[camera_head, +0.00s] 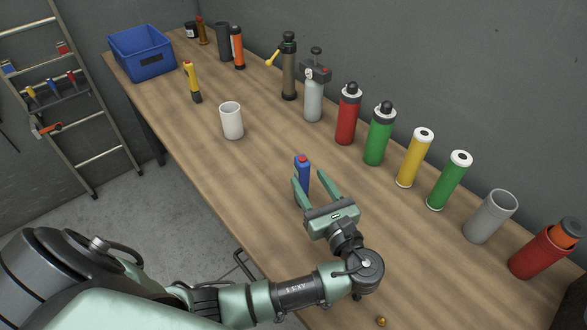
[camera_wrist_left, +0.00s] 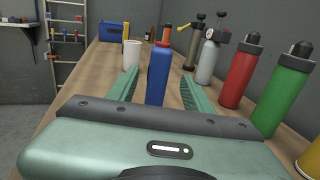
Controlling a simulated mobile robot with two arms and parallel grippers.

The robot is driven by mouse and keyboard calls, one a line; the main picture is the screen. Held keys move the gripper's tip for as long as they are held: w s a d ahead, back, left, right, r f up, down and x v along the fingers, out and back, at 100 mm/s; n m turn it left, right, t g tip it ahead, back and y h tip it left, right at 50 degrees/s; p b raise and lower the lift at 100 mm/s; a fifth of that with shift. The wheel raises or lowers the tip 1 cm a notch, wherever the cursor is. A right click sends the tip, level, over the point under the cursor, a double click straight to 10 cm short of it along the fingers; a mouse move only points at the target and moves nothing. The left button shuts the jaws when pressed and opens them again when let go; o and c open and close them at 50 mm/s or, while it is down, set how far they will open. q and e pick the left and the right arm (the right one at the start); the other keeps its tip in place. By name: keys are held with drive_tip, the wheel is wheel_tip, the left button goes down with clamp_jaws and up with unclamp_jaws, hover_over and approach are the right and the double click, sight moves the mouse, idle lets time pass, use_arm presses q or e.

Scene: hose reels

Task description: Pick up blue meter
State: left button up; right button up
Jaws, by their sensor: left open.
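The blue meter (camera_head: 302,172) is a small upright blue body with a red top, standing on the wooden table. In the left wrist view the blue meter (camera_wrist_left: 158,78) stands upright between the two fingers, with gaps on both sides. My left gripper (camera_head: 315,183) is open, its green fingers reaching around the meter from the near side. In the left wrist view the open fingers of my left gripper (camera_wrist_left: 157,88) point toward the far end of the table. The meter's lower part is partly hidden by the gripper. My right gripper is in neither view.
A row of bottles and cylinders, including a red bottle (camera_head: 347,118) and a green bottle (camera_head: 379,138), lines the wall side. A blue crate (camera_head: 143,66) sits at the far end.

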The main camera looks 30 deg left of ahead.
sight(307, 175)
use_arm(q)
drive_tip(key=shift+w, duration=0.25)
drive_tip(key=shift+w+a+r, duration=0.15)
drive_tip(key=shift+a, duration=0.1)
drive_tip(key=shift+w+a+r, duration=0.1)
drive_tip(key=shift+w+a, duration=0.1)
drive_tip(key=shift+a, duration=0.1)
drive_tip(key=shift+p+x, duration=0.6)
drive_tip(key=shift+x, duration=0.4)
drive_tip(key=p+x, duration=0.1)
drive_tip(key=x, duration=0.2)
drive_tip(key=shift+a, duration=0.5)
drive_tip(key=shift+w+a+f, duration=0.15)
drive_tip(key=shift+f, duration=0.05)
clamp_jaws()
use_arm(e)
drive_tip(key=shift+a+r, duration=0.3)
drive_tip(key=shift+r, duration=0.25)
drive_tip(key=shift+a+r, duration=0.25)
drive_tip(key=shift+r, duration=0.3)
